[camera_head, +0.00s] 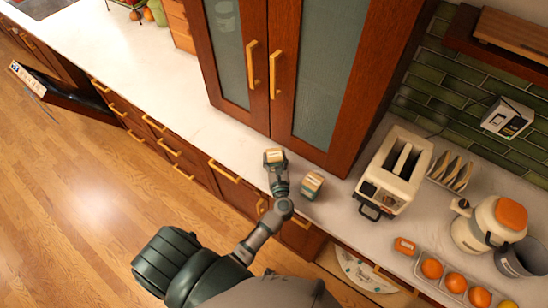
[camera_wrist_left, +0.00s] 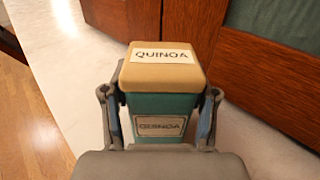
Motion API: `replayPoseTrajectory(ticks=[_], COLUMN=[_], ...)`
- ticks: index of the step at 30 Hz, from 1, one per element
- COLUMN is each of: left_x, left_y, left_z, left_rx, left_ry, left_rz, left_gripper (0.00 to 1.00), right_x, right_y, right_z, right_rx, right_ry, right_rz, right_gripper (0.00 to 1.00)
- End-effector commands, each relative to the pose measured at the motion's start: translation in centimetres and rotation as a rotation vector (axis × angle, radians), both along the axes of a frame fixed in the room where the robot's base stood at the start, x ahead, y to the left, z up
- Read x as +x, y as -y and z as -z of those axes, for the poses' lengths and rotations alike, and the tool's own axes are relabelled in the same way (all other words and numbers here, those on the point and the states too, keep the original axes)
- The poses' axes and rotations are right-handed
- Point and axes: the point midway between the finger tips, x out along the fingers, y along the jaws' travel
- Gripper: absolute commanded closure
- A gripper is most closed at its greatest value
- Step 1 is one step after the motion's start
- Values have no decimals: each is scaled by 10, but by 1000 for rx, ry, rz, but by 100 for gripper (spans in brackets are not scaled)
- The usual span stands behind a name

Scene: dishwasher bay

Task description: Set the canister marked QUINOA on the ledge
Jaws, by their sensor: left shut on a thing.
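The canister marked QUINOA (camera_wrist_left: 163,78) has a tan lid and a green body, with labels on the lid and front. In the wrist view it stands between the two fingers of my left gripper (camera_wrist_left: 158,100), which is shut on it. In the head view the canister (camera_head: 275,154) and my left gripper (camera_head: 276,163) are over the white counter, just in front of the wooden cabinet doors. I cannot tell whether the canister touches the counter. A dark wooden wall ledge (camera_head: 505,48) is at the upper right, with a wooden box on it. My right gripper is not in view.
A similar green canister (camera_head: 312,185) stands right of my gripper. A tall cabinet (camera_head: 345,85) rises close behind. Right of it are a toaster (camera_head: 397,172), a toast rack (camera_head: 452,170), a tray of oranges (camera_head: 455,287) and a jug (camera_head: 487,225).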

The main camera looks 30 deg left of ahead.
Motion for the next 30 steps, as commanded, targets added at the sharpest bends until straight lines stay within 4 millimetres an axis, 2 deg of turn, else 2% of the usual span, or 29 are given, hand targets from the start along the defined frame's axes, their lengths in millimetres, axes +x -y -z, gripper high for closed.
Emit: replayPoseTrajectory(ticks=[5, 6, 8, 14, 20, 23, 30], left_x=[0, 0, 0, 0, 0, -11, -53], left_y=[-3, -4, -5, -4, -2, 8, 41], left_z=[5, 4, 4, 4, -1, 2, 4], left_rx=[-2, -3, -3, -3, -1, -4, -5], left_ry=[1, 0, 0, 0, 0, -2, -2], left_rz=[-1, -1, -1, -1, 0, 1, -1], left_gripper=[86, 31, 16, 16, 16, 16, 16], right_x=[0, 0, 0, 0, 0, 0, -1], right_y=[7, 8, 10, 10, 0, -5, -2], right_z=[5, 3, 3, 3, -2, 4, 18], right_rx=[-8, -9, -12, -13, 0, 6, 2], right_ry=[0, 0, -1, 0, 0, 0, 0], right_rz=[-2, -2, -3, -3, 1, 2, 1], right_gripper=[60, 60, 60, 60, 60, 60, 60])
